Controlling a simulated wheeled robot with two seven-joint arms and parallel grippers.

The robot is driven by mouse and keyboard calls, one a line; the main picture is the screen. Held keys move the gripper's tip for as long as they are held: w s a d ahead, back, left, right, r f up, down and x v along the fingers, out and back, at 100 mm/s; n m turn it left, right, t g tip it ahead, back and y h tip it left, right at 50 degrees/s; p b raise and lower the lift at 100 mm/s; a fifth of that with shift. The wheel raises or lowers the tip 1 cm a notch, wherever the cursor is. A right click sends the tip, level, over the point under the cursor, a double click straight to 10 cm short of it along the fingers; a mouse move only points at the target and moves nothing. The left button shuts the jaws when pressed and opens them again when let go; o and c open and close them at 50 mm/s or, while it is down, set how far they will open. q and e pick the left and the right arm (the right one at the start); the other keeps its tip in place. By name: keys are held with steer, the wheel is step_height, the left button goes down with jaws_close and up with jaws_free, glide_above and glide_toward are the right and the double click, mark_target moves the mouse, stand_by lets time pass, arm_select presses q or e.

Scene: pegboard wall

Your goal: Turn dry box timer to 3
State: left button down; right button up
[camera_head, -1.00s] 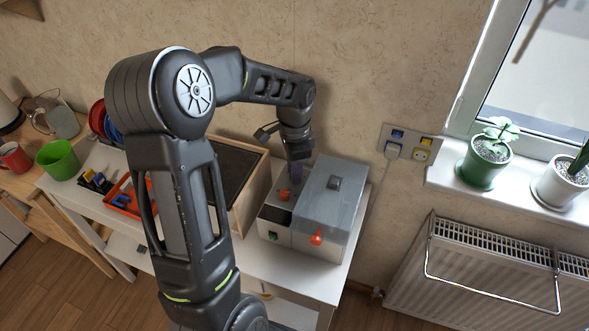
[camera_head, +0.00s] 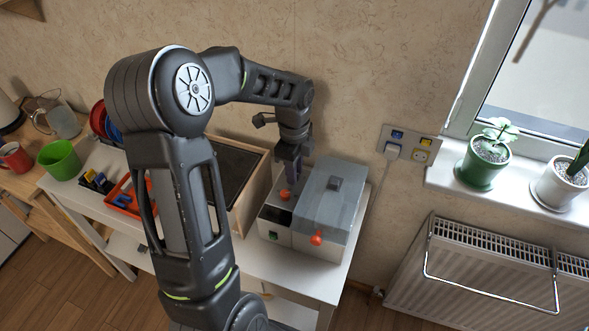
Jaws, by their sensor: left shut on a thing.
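The dry box (camera_head: 327,205) is a grey and white box with a grey lid, standing at the right end of the white table. An orange knob (camera_head: 317,238) sits on its front. A second orange knob (camera_head: 285,194) is on the top of its left section, just under my left gripper (camera_head: 290,183). My left gripper points down and is shut on this second knob, though the fingertips are small and partly hard to see. The timer's markings are too small to read. My right gripper is not in view.
A wooden-framed box with a dark top (camera_head: 236,170) stands left of the dry box. A wall socket (camera_head: 410,144) and a radiator (camera_head: 490,270) are to the right.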

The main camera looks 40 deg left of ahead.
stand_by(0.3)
arm_select(q)
steer(key=c, duration=1.2)
jaws_free()
step_height(320, 180, up, 8)
steer(key=shift+f+b, duration=0.1)
steer(key=shift+b, duration=0.4)
steer(key=shift+s, duration=0.1)
